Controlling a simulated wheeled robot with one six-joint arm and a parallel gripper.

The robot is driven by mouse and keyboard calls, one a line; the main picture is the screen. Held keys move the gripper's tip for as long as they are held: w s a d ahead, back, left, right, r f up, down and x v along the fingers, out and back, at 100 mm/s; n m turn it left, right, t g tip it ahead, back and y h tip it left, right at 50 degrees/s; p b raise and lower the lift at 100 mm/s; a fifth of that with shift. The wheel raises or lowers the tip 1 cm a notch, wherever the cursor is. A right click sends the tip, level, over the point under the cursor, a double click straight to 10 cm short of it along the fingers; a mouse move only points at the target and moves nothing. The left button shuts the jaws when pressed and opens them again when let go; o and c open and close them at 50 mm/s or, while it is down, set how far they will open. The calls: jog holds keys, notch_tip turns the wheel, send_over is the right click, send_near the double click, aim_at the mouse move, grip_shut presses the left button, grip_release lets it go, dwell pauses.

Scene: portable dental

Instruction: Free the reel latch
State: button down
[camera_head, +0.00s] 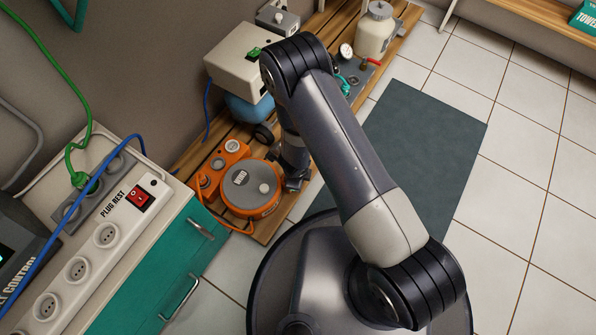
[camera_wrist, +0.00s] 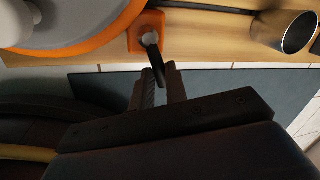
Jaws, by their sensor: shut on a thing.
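The orange cable reel (camera_head: 272,207) with a grey disc marked WIND (camera_head: 245,180) sits low on the wooden slats. In the wrist view its grey disc and orange rim (camera_wrist: 115,30) fill the top left. An orange bracket (camera_wrist: 139,20) on the rim carries a black latch lever (camera_wrist: 152,52) with a pale round pivot. My gripper (camera_wrist: 160,78) is shut on the lower end of this lever. In the head view my gripper (camera_head: 295,184) is at the reel's right side, and my arm hides the latch there.
An orange unit (camera_head: 210,180) with sockets adjoins the reel on the left. A compressor with a beige box (camera_head: 240,58) stands behind. A teal cabinet (camera_head: 150,275) with a power strip is at left. In the wrist view a metal cup (camera_wrist: 285,32) lies right of the latch. A dark mat (camera_head: 425,150) covers open floor.

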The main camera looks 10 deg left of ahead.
jog(key=shift+s+a+m+h+p, duration=0.2)
jog(key=shift+s+m+p, duration=0.15)
jog(key=shift+m+p, duration=0.75)
jog(key=shift+s+a+m+h+p, duration=0.1)
jog(key=shift+s+m+h+p, duration=0.15)
jog(key=shift+m+p, duration=0.8)
jog(key=c, duration=1.4)
grip_release()
jog(key=p+v, duration=0.5)
jog(key=v, duration=0.5)
jog(key=shift+r, duration=0.4)
jog(key=shift+s, duration=0.1)
